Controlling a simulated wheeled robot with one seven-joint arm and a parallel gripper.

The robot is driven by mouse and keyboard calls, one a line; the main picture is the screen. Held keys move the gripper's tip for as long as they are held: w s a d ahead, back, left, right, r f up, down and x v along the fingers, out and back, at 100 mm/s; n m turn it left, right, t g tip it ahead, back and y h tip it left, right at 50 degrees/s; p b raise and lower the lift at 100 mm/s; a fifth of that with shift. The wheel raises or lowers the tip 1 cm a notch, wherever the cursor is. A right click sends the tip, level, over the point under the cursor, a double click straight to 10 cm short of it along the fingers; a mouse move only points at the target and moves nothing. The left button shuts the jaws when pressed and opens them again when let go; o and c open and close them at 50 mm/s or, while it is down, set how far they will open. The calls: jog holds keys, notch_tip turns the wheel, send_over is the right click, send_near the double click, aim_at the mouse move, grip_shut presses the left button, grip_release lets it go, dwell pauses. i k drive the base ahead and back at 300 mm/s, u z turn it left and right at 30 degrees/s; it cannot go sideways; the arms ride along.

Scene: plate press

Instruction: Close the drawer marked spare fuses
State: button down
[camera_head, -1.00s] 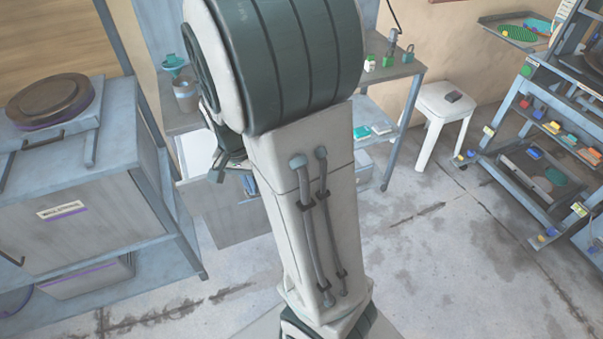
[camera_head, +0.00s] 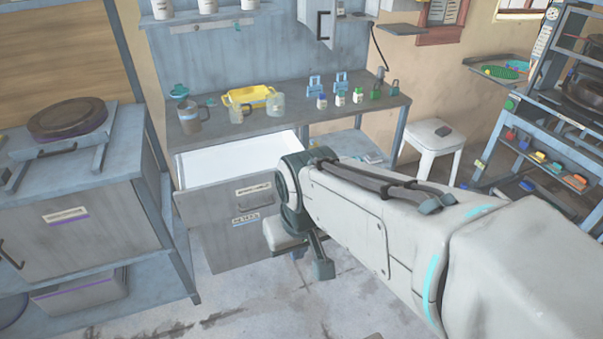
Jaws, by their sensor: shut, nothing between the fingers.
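The upper drawer (camera_head: 222,200) under the workbench stands pulled out, its white inside showing and empty where I can see it. My gripper (camera_head: 320,267) hangs low at the end of my arm, just right of the drawer fronts, pointing down. It is shut and empty. My arm hides the right end of the open drawer.
The workbench top (camera_head: 215,140) holds a yellow tray (camera_head: 250,95), mugs, small bottles and padlocks. A grey cabinet (camera_head: 85,225) with a round lidded pan stands left. A white stool (camera_head: 430,140) and a shelf rack (camera_head: 545,140) stand right. The floor before the drawers is clear.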

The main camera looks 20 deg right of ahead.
aim_at(217, 183)
jog(key=z, duration=0.35)
jog(key=k, duration=0.8)
jog(key=u, duration=0.4)
jog(key=i, duration=0.65)
jog(key=u, duration=0.65)
jog(key=i, duration=0.6)
jog(key=z, duration=0.75)
jog(key=i, duration=0.55)
jog(key=z, duration=0.6)
